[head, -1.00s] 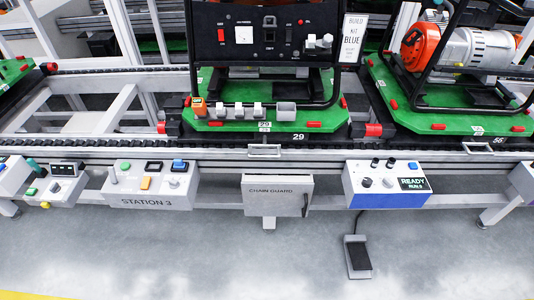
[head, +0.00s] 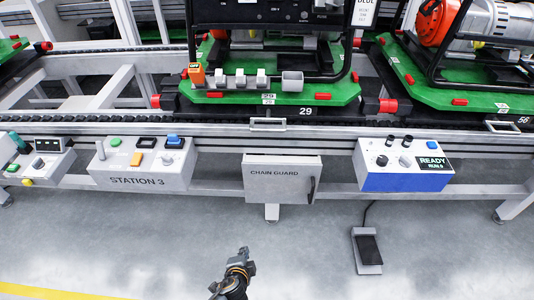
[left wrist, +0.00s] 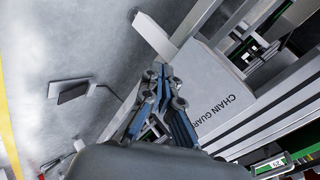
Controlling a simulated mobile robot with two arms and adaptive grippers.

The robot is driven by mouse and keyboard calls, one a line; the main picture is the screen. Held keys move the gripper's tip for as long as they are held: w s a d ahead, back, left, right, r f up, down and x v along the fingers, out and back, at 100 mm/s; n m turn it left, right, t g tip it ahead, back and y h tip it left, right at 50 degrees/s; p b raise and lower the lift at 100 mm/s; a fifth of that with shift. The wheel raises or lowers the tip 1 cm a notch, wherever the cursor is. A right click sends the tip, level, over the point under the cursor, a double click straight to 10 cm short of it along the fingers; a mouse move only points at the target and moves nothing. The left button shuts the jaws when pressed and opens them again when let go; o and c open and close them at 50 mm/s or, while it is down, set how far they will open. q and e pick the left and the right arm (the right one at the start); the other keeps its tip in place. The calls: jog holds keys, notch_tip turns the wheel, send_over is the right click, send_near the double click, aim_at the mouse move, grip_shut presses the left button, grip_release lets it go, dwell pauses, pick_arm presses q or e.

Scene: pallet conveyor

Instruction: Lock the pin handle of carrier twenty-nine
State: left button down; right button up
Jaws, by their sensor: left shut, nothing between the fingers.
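Carrier twenty-nine (head: 345,92) is a green pallet on the conveyor at the top centre of the head view, with "29" on its front edge. A black-framed unit stands on it. An orange block (head: 196,75) and several small white blocks sit along its front left. I cannot tell which part is the pin handle. My left gripper (head: 244,254) is low in the head view, over the floor and apart from the carrier. In the left wrist view its fingers (left wrist: 160,72) are together and empty, with the chain guard beyond them. My right gripper is not in view.
A chain guard (head: 283,181) hangs below the rail, between the Station 3 box (head: 145,165) and the Ready box (head: 400,165). A pedal (head: 368,249) lies on the floor. Another green carrier (head: 455,85) is at right.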

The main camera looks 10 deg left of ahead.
aim_at(267, 132)
pick_arm(q)
jog(key=w+d+r+m+t+b, duration=0.1)
jog(key=w+d+r+t+b, duration=0.1)
jog(key=w+r+t, duration=0.3)
jog(key=w+d+r+m+b, duration=0.2)
jog(key=w+r+b, duration=0.15)
jog(key=r, duration=0.45)
notch_tip(267, 132, up, 14)
jog(key=d+t+y+b, duration=0.1)
jog(key=t+b, duration=0.1)
jog(key=t, duration=0.2)
jog(key=shift+w+d+t+y+b, duration=0.15)
jog(key=shift+d+t+y+b, duration=0.15)
jog(key=shift+t+y, duration=0.1)
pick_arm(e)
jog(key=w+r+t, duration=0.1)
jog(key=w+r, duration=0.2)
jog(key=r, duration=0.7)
pick_arm(q)
jog(key=shift+w+a+r, duration=0.1)
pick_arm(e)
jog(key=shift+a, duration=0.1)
pick_arm(q)
jog(key=x, duration=1.3)
jog(key=shift+w, duration=0.45)
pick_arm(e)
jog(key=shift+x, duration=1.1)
